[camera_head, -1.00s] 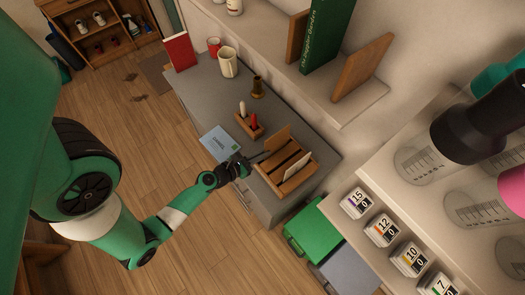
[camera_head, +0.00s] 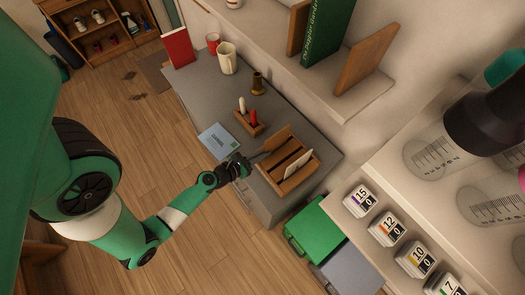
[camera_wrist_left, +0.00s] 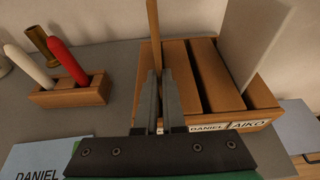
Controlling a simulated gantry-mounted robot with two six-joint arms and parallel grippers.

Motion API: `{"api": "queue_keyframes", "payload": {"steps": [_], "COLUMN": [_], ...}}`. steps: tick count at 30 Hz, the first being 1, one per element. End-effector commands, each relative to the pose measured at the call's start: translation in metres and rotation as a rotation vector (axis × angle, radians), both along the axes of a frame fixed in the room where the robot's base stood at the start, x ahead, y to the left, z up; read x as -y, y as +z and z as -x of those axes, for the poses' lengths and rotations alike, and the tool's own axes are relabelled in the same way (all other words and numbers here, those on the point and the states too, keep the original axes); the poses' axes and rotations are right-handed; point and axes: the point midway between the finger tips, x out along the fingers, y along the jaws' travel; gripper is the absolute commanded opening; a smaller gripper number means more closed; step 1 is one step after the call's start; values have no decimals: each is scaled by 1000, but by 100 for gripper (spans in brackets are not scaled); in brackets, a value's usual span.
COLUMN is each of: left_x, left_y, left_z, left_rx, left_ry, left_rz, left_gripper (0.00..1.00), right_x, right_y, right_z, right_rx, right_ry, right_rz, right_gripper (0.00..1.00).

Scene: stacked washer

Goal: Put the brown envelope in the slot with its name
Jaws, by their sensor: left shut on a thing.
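The brown envelope (camera_head: 277,139) stands upright at the left end of the wooden letter holder (camera_head: 305,173). In the left wrist view the envelope (camera_wrist_left: 154,35) shows nearly edge-on, as a thin brown strip. My left gripper (camera_head: 256,157) is shut on it; its fingers (camera_wrist_left: 161,100) reach over the holder's left part. The envelope's lower edge is hidden, so I cannot tell how deep it sits. The holder (camera_wrist_left: 226,95) has labels DANIEL (camera_wrist_left: 207,128) and AIKO (camera_wrist_left: 250,125); any label further left is hidden. A white envelope (camera_wrist_left: 252,40) stands in the AIKO slot. My right gripper is not in view.
A blue envelope (camera_head: 217,140) marked DANIEL lies flat on the grey cabinet top (camera_head: 200,95). A wooden pen block (camera_head: 249,124) with a white and a red item stands behind the gripper. A brass piece (camera_head: 258,83) and mugs stand further back. Shelves border the right.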

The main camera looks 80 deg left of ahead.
Motion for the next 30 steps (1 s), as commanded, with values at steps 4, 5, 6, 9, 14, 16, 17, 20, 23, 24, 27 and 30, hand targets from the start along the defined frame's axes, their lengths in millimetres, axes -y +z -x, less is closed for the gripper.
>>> {"api": "queue_keyframes", "payload": {"steps": [4, 5, 6, 9, 14, 16, 17, 20, 23, 24, 27, 30], "left_x": [0, 0, 0, 0, 0, 0, 0, 0, 0, 0, 1, 5], "left_y": [-5, -6, -7, -9, -9, -9, -9, -9, -9, -9, -7, -2], "left_z": [0, 0, 0, 0, 0, 0, 0, 0, 0, 0, 1, 2], "left_rx": [0, 0, 0, 0, 1, 1, 0, 0, 0, 0, 0, 0], "left_ry": [0, 0, 0, 0, 0, 0, 0, 0, 0, 0, -2, -9], "left_rz": [0, 0, 0, 0, 0, 0, 0, 0, 0, 0, 0, 1], "left_gripper": [0, 0, 0, 0, 24, 37, 41, 41, 41, 41, 41, 41], "right_x": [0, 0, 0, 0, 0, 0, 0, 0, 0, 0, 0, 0], "right_y": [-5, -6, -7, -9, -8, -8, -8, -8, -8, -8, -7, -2], "right_z": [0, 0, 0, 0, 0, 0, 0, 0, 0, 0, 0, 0], "right_rx": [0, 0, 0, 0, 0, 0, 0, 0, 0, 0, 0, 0], "right_ry": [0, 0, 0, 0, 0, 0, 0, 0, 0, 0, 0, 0], "right_rz": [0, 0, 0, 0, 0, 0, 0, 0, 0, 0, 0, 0], "right_gripper": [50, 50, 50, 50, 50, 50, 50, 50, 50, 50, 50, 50]}}
